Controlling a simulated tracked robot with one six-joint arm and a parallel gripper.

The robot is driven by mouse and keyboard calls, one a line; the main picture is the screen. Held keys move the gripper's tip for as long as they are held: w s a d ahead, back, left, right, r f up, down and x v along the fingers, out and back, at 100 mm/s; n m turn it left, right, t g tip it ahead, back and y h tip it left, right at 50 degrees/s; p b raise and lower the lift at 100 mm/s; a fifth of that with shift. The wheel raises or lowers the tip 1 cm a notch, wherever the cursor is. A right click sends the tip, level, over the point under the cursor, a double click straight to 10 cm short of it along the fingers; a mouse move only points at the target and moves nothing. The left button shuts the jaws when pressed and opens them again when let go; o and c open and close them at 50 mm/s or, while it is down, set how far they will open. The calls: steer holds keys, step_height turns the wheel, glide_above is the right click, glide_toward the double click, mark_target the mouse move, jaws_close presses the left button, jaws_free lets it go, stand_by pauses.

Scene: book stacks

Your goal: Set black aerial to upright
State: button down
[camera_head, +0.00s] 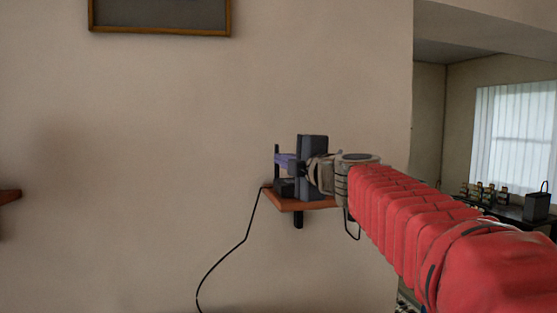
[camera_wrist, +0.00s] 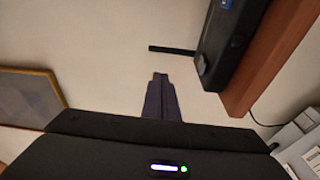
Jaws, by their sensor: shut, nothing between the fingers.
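The black aerial (camera_head: 277,163) is a thin dark rod at the left end of a dark box, the router (camera_head: 286,188). In the head view it looks about upright. In the wrist view, which is turned, the aerial (camera_wrist: 172,50) points left, away from the shelf side, and the router (camera_wrist: 228,40) is at upper right. Contact cannot be told.
The router stands on a small reddish-brown wall shelf (camera_head: 307,204). A black cable (camera_head: 221,261) hangs from the shelf's left side. A framed picture (camera_head: 160,15) hangs at upper left. An opening to another room is at right.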

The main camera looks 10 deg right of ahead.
steer(key=v, duration=0.6)
steer(key=shift+s, duration=0.25)
steer(key=shift+d, duration=0.15)
